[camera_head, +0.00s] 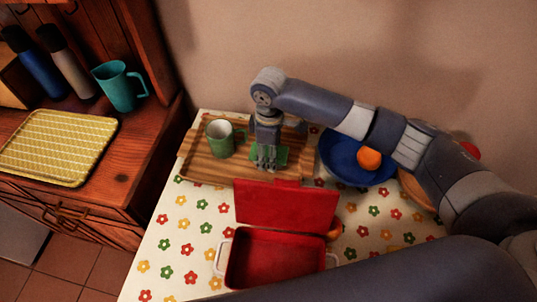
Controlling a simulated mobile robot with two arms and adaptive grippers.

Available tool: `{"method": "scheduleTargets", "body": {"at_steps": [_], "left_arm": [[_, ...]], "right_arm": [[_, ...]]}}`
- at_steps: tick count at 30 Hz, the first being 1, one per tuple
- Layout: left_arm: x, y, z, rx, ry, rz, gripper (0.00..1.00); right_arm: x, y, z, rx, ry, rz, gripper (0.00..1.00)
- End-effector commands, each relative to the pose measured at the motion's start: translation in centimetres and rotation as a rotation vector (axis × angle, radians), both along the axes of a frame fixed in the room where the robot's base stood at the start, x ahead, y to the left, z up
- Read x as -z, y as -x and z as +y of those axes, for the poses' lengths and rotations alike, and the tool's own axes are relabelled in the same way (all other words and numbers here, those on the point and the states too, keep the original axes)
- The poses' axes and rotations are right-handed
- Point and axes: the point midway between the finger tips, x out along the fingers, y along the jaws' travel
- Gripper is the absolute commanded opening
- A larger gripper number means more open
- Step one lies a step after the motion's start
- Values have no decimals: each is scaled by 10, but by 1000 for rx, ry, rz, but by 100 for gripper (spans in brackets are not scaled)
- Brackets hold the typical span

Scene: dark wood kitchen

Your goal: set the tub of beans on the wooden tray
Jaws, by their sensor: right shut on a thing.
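The wooden tray (195,168) lies on the flowered tablecloth near the wall. My right gripper (266,166) points down over the right part of the tray. It is shut on a green thing (284,155) that I take to be the tub of beans, mostly hidden behind the fingers. The tub is over the tray or on it; I cannot tell whether its base touches the wood. A green and white mug (220,138) stands on the tray to the left of the gripper. My left gripper is not in view.
An open red box (275,257) with a raised lid stands just in front of the tray. A blue bowl (337,160) with an orange (369,158) is to the right, under my arm. A counter at left holds a teal pitcher (119,88) and yellow tray (58,146).

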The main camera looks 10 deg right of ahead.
Motion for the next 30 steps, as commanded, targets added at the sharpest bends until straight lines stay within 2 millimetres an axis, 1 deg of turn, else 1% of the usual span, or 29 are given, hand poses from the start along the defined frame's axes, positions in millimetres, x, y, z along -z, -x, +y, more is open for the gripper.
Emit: {"method": "scheduleTargets", "body": {"at_steps": [1, 4, 15, 16, 18, 30], "left_arm": [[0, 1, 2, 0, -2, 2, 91], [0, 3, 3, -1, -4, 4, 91], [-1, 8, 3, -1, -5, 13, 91], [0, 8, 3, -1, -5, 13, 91], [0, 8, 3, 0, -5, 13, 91], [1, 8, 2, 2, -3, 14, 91]], "right_arm": [[6, 0, 0, 0, 0, 0, 23], [13, -1, 0, 0, -1, -1, 23], [17, 0, 0, -1, -1, 0, 23], [17, 0, 0, -1, -1, 0, 55], [17, 0, 0, -1, -1, -1, 70], [14, -1, 0, -1, -1, -4, 70]]}}
